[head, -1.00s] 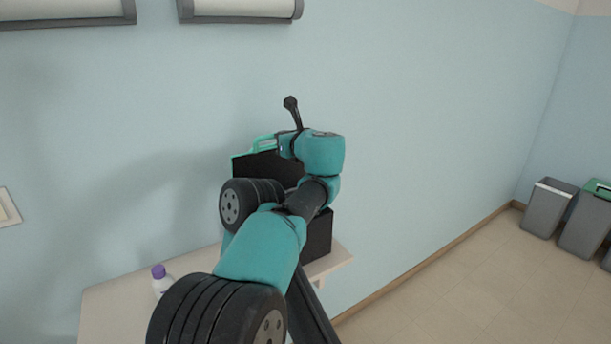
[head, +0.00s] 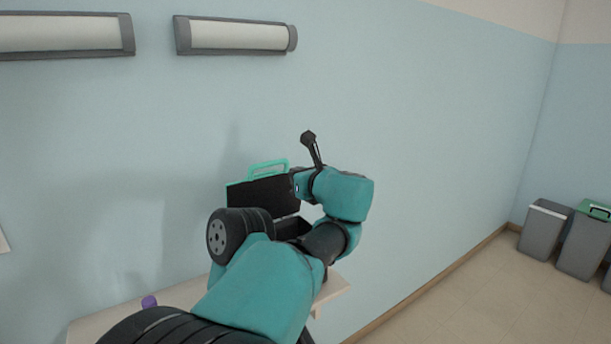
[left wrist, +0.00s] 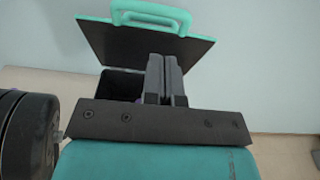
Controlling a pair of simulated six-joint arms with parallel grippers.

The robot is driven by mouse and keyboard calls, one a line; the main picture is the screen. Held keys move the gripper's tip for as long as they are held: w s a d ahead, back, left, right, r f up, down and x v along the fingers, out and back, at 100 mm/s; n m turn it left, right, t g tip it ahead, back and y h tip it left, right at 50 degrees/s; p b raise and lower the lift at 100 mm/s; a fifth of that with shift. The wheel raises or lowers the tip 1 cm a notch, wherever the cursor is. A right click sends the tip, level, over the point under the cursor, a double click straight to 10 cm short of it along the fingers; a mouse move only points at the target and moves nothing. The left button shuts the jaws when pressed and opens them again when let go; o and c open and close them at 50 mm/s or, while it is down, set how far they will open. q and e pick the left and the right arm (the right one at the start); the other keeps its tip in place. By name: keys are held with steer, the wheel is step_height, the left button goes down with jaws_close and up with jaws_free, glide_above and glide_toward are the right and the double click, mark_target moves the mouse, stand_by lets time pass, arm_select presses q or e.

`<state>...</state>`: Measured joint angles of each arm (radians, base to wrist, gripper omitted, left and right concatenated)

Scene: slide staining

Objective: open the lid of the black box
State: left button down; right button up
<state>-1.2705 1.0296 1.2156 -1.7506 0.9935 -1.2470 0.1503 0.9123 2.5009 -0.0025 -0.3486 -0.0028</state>
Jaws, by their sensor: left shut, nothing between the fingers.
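The black box (head: 289,227) stands on the table against the wall, partly hidden behind my left arm in the head view. Its lid (head: 262,192) stands raised at the back, black inside, with a teal handle (head: 268,166) on its upper edge. In the left wrist view, the lid (left wrist: 115,42) is tilted up behind the box's dark opening (left wrist: 122,84). My left gripper (left wrist: 166,60) is shut and empty, its fingers in front of the lid's inner face; I cannot tell whether they touch it. My right gripper is not in view.
A purple-capped bottle (head: 149,302) stands on the pale table (head: 105,318), left of the box. The wall is close behind the box. Grey bins (head: 545,229) stand far off at the right.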

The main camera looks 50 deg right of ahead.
arm_select(q)
steer(key=s, duration=0.1)
steer(key=s+a+r, duration=0.1)
steer(key=s, duration=0.1)
steer(key=shift+s+a+r, duration=0.1)
steer(key=shift+s+r, duration=0.1)
stand_by(0.3)
